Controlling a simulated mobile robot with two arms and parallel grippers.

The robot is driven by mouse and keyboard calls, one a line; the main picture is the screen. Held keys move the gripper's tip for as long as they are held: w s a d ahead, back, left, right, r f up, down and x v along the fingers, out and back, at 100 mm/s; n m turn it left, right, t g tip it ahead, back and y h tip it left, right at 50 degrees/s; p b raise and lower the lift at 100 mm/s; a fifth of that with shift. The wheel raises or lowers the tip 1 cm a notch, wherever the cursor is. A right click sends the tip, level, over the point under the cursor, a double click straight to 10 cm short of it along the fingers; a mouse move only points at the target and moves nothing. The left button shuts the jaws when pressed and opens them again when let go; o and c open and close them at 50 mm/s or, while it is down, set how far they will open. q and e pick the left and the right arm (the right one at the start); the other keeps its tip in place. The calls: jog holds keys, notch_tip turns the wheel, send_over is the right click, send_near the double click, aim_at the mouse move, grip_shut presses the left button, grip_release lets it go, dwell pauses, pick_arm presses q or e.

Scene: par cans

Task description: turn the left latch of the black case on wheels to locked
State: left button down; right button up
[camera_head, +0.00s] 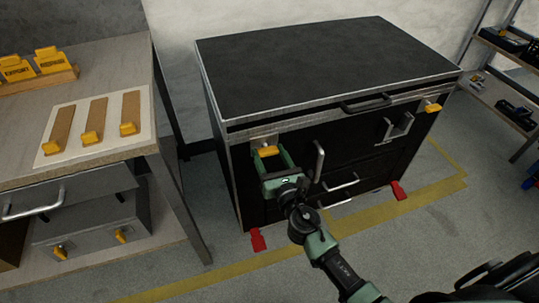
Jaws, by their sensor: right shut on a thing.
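The black case on wheels (325,62) stands in the middle of the view, with metal edges and a black handle (365,104) on its lid edge. Its left latch (267,151) has a yellow tab at the upper left of the front face. My right gripper (272,160) is at this latch and shut on it, with the green fingers partly hiding it. A second latch (432,107) with a yellow tab shows at the right end of the front. My left gripper is out of view.
A workbench (110,70) with drawers stands at the left, holding yellow tags and a white board with yellow-tipped strips. Red wheel pedals (258,240) stick out at the case's foot. Yellow floor tape (215,273) runs around it. A shelf stands at the far right.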

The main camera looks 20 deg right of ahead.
jog(key=shift+f+m, duration=0.1)
jog(key=shift+m, duration=0.3)
jog(key=m+b, duration=0.1)
jog(key=m, duration=0.3)
jog(key=shift+m, duration=0.3)
jog(key=m, duration=0.2)
jog(key=shift+d+m+b, duration=0.1)
jog(key=shift+m+b, duration=0.2)
jog(key=shift+b, duration=0.1)
jog(key=m, duration=0.2)
jog(key=shift+m, duration=1.2)
jog(key=shift+f+m, duration=0.1)
jog(key=shift+m, duration=1.1)
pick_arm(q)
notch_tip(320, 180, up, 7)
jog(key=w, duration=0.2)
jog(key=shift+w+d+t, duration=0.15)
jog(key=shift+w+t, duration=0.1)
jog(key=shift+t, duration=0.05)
pick_arm(e)
jog(key=shift+f+m, duration=0.1)
jog(key=shift+m, duration=1)
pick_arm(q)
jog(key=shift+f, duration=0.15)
pick_arm(e)
jog(key=o, duration=1.4)
jog(key=shift+c, duration=0.2)
